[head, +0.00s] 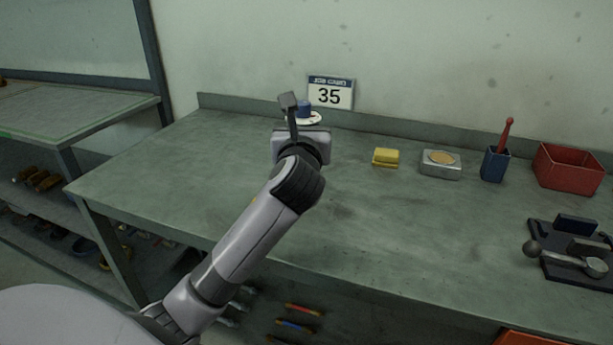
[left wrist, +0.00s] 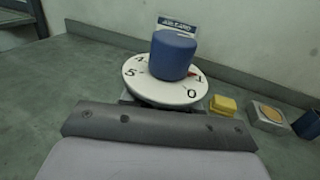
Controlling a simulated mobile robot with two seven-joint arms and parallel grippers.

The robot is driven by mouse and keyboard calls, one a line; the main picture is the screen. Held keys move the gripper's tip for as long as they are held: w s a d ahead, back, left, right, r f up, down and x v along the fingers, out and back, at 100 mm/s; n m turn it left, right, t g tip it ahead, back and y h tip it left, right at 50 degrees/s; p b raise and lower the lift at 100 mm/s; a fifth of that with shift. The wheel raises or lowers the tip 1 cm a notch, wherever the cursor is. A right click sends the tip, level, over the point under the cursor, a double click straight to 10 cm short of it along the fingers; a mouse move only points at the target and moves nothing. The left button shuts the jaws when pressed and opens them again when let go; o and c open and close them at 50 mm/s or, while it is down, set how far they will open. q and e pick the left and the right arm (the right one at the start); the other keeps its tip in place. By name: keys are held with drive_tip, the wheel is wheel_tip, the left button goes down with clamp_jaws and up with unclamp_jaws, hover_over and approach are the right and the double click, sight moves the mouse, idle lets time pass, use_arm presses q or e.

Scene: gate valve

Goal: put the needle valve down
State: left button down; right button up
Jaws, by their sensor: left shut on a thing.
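The needle valve has a blue knob (head: 304,108) on a white round dial (head: 313,121). In the left wrist view the knob (left wrist: 173,55) stands upright above the dial (left wrist: 150,85), with a red pointer by the 1 and figures 0, 4 and 5 showing. My left gripper (head: 293,113), over the back of the bench, is shut on the needle valve. The gripper hides the valve's lower body, so I cannot tell whether it touches the bench (head: 190,190). My right gripper is out of view.
Behind the valve a job card reading 35 (head: 330,93) stands by the wall. To the right are a yellow block (head: 386,157), a metal tin (head: 440,170), a blue holder (head: 494,165), a red bin (head: 568,166) and a dark fixture (head: 560,272). The bench's left and middle are clear.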

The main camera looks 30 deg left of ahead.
use_arm(q)
wheel_tip(320, 180, down, 10)
drive_tip(key=shift+r+b, duration=0.1)
drive_tip(key=shift+b, duration=1.1)
drive_tip(key=shift+r, duration=0.1)
drive_tip(key=c, duration=1.2)
unclamp_jaws()
drive_tip(key=shift+f, duration=0.2)
drive_tip(key=shift+c, duration=0.2)
drive_tip(key=o, duration=0.4)
